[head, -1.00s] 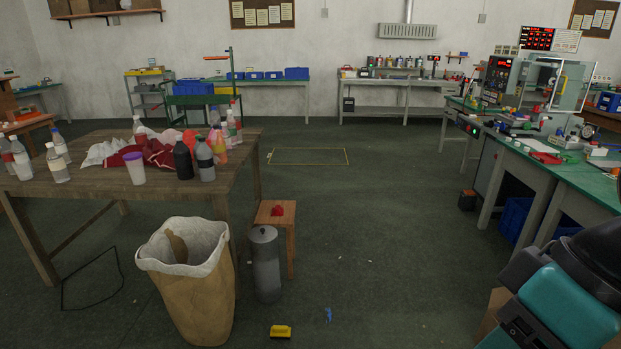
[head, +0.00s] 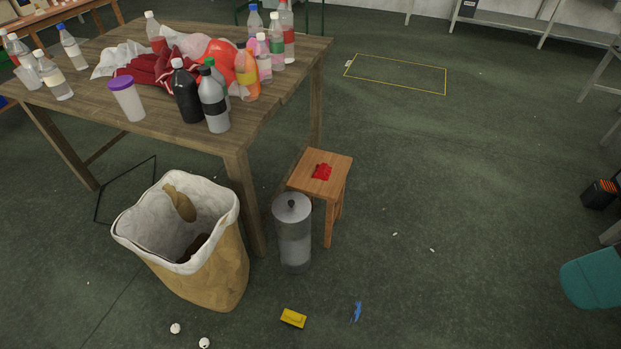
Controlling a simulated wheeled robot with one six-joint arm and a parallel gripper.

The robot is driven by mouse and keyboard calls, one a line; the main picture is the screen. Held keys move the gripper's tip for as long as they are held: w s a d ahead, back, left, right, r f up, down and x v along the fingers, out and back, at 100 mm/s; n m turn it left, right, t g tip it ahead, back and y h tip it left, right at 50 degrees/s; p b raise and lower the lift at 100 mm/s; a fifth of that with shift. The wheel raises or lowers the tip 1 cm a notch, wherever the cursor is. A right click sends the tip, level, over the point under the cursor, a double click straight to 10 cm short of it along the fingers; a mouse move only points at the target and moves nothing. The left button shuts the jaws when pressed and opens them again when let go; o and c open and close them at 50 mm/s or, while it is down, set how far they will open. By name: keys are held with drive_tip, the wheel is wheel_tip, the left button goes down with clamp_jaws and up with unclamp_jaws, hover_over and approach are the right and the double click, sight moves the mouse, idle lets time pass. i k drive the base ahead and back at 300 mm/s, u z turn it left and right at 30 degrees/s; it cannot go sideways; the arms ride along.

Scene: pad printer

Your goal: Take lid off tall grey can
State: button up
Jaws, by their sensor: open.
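The tall grey can (head: 294,240) stands upright on the floor between the paper bag and the small wooden stool. Its round grey lid (head: 291,207) sits on top, with a small dark knob (head: 291,203) at the middle. The lid looks seated on the rim.
A tall open paper bag (head: 229,266) stands left of the can. The stool (head: 329,187) with a red item is close behind right. A wooden table (head: 265,108) full of bottles is behind. A yellow block (head: 293,318) and blue scrap (head: 356,311) lie in front. Floor to the right is mostly clear.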

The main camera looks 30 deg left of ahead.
sight(289, 208)
drive_tip(key=i, duration=2.8)
drive_tip(key=u, duration=3.2)
